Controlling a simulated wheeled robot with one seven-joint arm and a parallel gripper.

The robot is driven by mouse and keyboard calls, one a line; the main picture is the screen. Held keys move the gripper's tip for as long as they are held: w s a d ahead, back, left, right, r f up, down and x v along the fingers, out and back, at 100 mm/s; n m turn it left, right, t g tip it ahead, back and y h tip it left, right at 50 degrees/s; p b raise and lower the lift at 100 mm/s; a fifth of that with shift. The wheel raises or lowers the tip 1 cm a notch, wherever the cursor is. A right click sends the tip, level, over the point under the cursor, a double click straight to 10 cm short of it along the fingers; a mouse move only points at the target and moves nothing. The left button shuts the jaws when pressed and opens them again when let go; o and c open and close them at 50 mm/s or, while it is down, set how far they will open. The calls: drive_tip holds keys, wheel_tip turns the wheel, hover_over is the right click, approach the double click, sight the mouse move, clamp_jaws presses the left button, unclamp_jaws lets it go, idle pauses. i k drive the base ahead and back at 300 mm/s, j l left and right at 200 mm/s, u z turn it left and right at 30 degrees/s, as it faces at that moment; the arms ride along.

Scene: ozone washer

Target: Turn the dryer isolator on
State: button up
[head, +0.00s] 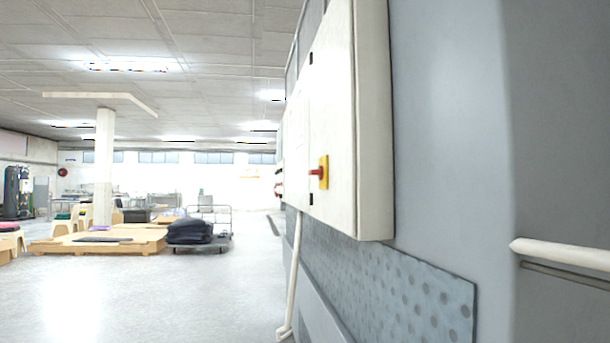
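A red rotary isolator handle (316,172) sticks out from a yellow plate (324,172) on the front of a cream electrical cabinet (342,120). The cabinet is on the grey wall to the right of centre, and I see its front at a steep angle. More red handles (278,184) show farther along, small and partly overlapping. No label is readable, so I cannot tell which one is the dryer's or how the handle is set. My gripper is not in view.
A pale pipe (292,280) runs down to the floor below the cabinet. A white rail (560,252) juts in at the right. A cart with dark bundles (190,230) and wooden platforms (100,243) stand farther off left. The floor (180,295) in front is clear.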

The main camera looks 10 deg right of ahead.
sight(318, 173)
drive_tip(key=i+j, duration=0.35)
drive_tip(key=i, duration=0.15)
drive_tip(key=i+j, duration=0.35)
drive_tip(key=i, duration=0.2)
drive_tip(key=i+j, duration=0.35)
drive_tip(key=i, duration=0.15)
